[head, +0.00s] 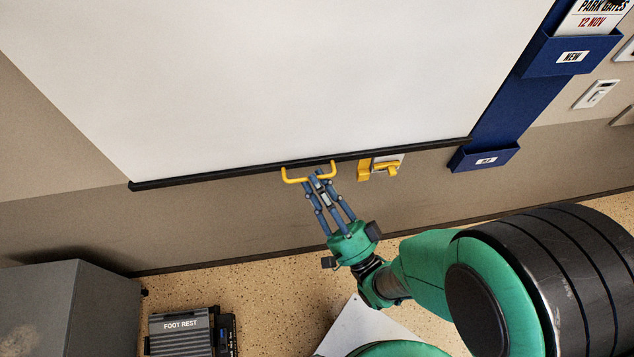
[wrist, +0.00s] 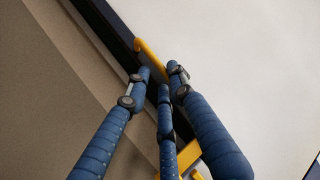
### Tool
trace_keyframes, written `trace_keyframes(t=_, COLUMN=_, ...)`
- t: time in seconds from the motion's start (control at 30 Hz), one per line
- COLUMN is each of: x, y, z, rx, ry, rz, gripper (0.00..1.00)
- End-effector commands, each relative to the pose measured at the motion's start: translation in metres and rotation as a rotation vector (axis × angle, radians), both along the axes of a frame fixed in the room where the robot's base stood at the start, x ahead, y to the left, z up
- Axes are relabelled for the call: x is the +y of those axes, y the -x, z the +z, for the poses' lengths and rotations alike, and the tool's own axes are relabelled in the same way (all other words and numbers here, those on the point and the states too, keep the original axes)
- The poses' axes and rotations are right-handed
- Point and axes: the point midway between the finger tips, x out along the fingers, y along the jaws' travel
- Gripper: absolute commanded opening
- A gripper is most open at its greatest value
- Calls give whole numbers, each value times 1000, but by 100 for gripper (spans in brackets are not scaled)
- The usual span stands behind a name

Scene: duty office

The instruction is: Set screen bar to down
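The screen bar (head: 225,173) is a long black bar along the bottom edge of the white screen (head: 270,75), with a yellow U-shaped handle (head: 296,180) below its middle. My gripper (head: 320,176) has blue fingers and a green palm and reaches up to the handle from below. In the wrist view, the handle (wrist: 146,50) runs between the fingertips (wrist: 160,78), with fingers close on both sides. The fingers look drawn in on it, though they hide part of it and the exact contact. The black bar (wrist: 108,28) runs beside it there.
A yellow lever (head: 386,168) on a wall plate is just right of the handle. A blue wall pocket (head: 484,158) hangs further right. A grey cabinet (head: 65,305) and a foot rest (head: 180,330) stand at lower left.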

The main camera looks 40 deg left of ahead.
Motion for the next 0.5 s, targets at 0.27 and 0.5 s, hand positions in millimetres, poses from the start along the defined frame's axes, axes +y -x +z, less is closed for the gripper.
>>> trace_keyframes(t=0.27, x=0, y=0, z=6, rx=-2, ry=-2, rz=0, gripper=22)
trace_keyframes(t=0.5, x=0, y=0, z=31, rx=-3, ry=-5, rz=1, gripper=22)
